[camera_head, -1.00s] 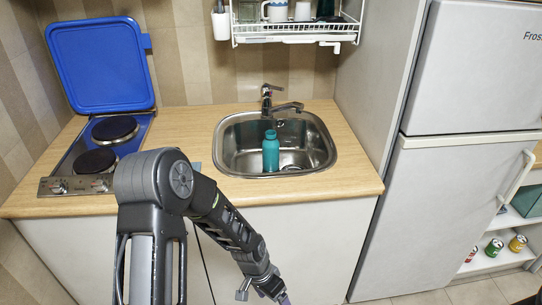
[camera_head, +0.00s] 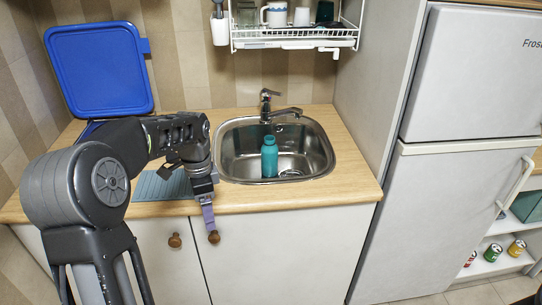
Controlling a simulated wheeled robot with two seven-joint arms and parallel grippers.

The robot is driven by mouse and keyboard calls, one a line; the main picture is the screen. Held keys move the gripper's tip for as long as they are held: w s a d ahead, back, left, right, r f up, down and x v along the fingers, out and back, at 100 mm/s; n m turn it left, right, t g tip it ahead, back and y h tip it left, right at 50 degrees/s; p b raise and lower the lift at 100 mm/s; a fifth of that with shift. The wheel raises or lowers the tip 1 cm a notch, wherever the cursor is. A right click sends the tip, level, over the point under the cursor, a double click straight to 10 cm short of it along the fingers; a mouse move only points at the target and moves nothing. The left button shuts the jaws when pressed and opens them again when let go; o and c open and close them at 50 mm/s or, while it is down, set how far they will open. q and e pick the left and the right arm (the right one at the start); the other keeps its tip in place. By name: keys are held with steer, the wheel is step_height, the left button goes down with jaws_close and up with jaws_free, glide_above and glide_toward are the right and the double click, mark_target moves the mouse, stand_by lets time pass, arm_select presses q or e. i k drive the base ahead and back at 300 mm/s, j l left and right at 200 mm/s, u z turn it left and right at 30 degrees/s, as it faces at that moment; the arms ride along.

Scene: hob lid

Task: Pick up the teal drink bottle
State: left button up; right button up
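The teal drink bottle (camera_head: 269,157) stands upright in the steel sink (camera_head: 318,160), towards the left of the basin. Nothing holds it. My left gripper (camera_head: 209,217) hangs fingers down in front of the counter's front edge, left of the bottle and nearer to me, clear of it. It is seen edge-on, so whether its fingers are apart does not show. My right gripper is not in view.
The tap (camera_head: 268,103) rises behind the bottle, its spout over the basin. A dish rack (camera_head: 295,40) with cups hangs above. A ribbed blue-grey mat (camera_head: 150,188) lies left of the sink. The blue hob lid (camera_head: 98,70) stands open; my arm hides the hob. A fridge (camera_head: 450,200) stands right.

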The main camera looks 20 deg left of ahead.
mark_target(269, 150)
steer(key=i, duration=1.45)
